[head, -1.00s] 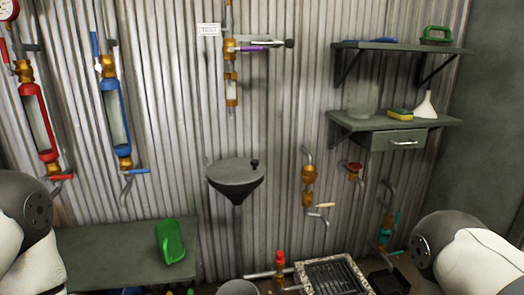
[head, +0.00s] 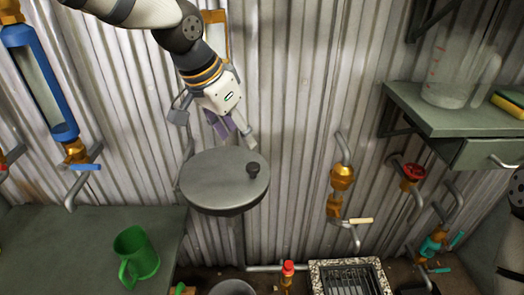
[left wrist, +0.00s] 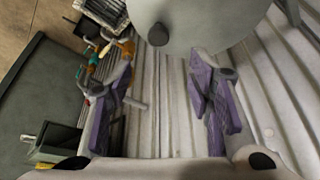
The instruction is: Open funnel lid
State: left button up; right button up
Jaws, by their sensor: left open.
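The funnel's round grey lid (head: 212,182) lies flat and closed on the funnel at the corrugated wall. A small dark knob (head: 253,169) stands near its right edge. My left gripper (head: 236,138) reaches down from above, just behind the lid and apart from the knob. In the left wrist view, its purple fingers (left wrist: 165,100) are spread and empty. The lid (left wrist: 205,20) shows there at the top, with the knob (left wrist: 158,35) hanging into the gap ahead of the fingers. My right gripper is not in view.
A green mug (head: 136,254) stands on the bench (head: 60,240) at lower left. A shelf with a drawer (head: 460,125) holds a clear jug (head: 450,75) at right. Brass valves (head: 340,180) stick out from the wall right of the funnel. The space above the lid is free.

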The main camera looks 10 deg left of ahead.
aim_at(253, 165)
pick_arm(q)
jog(key=x, duration=0.3)
jog(key=b+x, duration=0.1)
jog(key=x, duration=0.6)
jog(key=shift+s+f, duration=0.2)
jog(key=shift+s, duration=0.15)
jog(key=shift+w+f, duration=0.2)
jog(key=shift+f, duration=0.05)
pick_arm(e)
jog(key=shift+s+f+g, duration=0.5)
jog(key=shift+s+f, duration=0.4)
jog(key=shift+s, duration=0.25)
pick_arm(q)
grip_shut()
